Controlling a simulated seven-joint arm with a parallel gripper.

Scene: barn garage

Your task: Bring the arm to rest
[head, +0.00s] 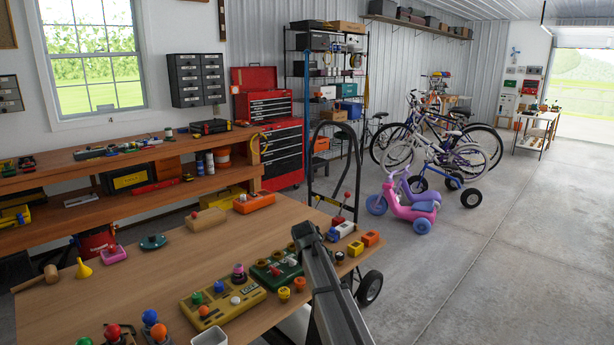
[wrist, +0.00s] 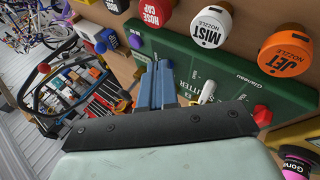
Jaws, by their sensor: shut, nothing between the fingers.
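My gripper (head: 306,234) is over the wooden workbench, reaching in from the bottom of the head view. In the wrist view its fingers (wrist: 158,85) are shut together with nothing between them. They point at the bench top beside a green box (wrist: 195,70), which also shows in the head view (head: 275,272). I cannot tell how much clearance there is between the fingertips and the box.
The workbench (head: 150,285) holds a yellow box (head: 222,305), an orange box (head: 254,202), a yellow funnel (head: 83,268) and a mallet (head: 45,278). Caps labelled Mist Nozzle (wrist: 211,27) and Jet Nozzle (wrist: 285,50) are near my fingers. Open floor (head: 470,270) lies right.

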